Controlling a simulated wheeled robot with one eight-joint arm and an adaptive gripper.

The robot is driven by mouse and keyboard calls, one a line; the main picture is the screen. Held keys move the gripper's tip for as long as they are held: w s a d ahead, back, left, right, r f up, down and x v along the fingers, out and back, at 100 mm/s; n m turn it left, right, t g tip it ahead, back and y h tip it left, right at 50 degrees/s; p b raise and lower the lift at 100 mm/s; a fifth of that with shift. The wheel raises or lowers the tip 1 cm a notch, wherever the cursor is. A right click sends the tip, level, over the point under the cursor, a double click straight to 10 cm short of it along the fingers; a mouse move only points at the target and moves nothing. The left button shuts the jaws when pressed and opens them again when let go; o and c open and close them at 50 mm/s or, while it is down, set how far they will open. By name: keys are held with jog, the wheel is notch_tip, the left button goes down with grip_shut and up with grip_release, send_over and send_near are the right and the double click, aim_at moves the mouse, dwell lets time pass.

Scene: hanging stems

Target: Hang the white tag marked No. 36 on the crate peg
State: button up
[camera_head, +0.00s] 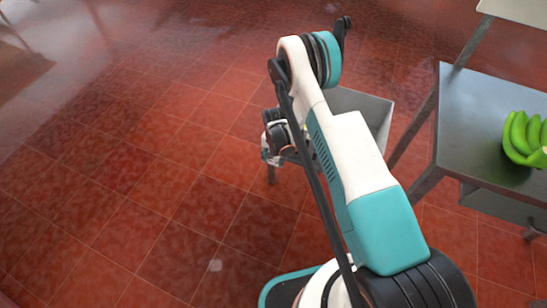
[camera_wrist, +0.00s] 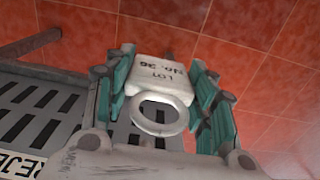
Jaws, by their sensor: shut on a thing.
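The white tag (camera_wrist: 160,78) is between the teal fingers of my gripper (camera_wrist: 162,88) in the wrist view. Its print reads "LOT No. 36", upside down in the picture, and its ring (camera_wrist: 158,117) points toward the camera. My gripper is shut on the tag. A grey slatted crate (camera_wrist: 62,82) lies to the left of and behind the fingers, with a white label starting "REJE" (camera_wrist: 22,165). In the head view the crate (camera_head: 372,108) is partly hidden by my arm. I cannot clearly make out the crate peg in either view.
A steel table (camera_head: 480,90) stands at the right in the head view, with a bunch of green bananas (camera_head: 525,138) on it. A brown rod (camera_wrist: 30,44) shows at upper left in the wrist view. The red tiled floor (camera_head: 130,170) is clear at the left.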

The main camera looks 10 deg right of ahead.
jog(key=w+d+f, duration=0.1)
jog(key=w+d, duration=0.4)
jog(key=w, duration=0.2)
jog(key=shift+w+d+f, duration=0.2)
jog(key=shift+f, duration=0.1)
dwell(0.9)
dwell(0.6)
jog(key=o, duration=0.9)
jog(key=shift+r, duration=0.1)
